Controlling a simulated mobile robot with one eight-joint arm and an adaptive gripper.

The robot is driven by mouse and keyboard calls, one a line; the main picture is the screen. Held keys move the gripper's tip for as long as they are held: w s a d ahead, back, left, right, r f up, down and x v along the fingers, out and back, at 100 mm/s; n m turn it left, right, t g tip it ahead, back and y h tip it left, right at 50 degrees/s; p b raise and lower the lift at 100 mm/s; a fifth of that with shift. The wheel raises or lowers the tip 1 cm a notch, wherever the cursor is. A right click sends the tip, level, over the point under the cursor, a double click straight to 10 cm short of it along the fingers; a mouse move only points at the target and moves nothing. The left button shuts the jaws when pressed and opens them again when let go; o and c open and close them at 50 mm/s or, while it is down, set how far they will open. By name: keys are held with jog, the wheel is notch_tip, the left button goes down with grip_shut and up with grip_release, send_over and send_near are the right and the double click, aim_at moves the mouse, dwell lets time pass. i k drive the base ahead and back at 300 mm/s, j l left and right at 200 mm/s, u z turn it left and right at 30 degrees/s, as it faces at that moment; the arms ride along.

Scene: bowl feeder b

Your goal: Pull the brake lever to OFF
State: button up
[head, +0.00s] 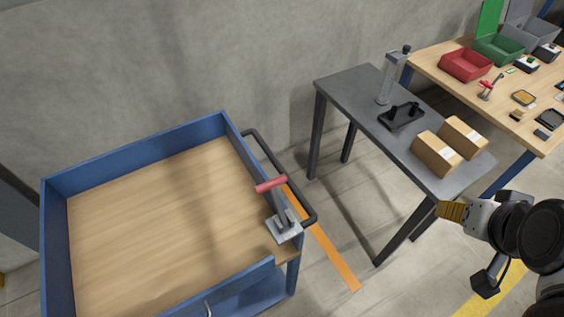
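The brake lever (271,184) has a red grip on a grey arm. The arm rises from a grey bracket (284,231) at the right front corner of a blue cart (226,123) with a wooden deck. The red grip tilts up and leftward over the cart's right edge. No ON or OFF marking is readable. My gripper (445,210), with a yellow ridged end, is at the right of the head view, well apart from the lever. Its fingers point left, and their opening cannot be made out.
A black handle rail (272,157) runs along the cart's right side, close to the lever. A grey table (352,85) with two cardboard boxes (436,153) stands to the right. A wooden workbench (436,76) with bins is beyond. Floor shows between cart and table.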

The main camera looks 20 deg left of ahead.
aim_at(270, 184)
jog(key=u, duration=1.55)
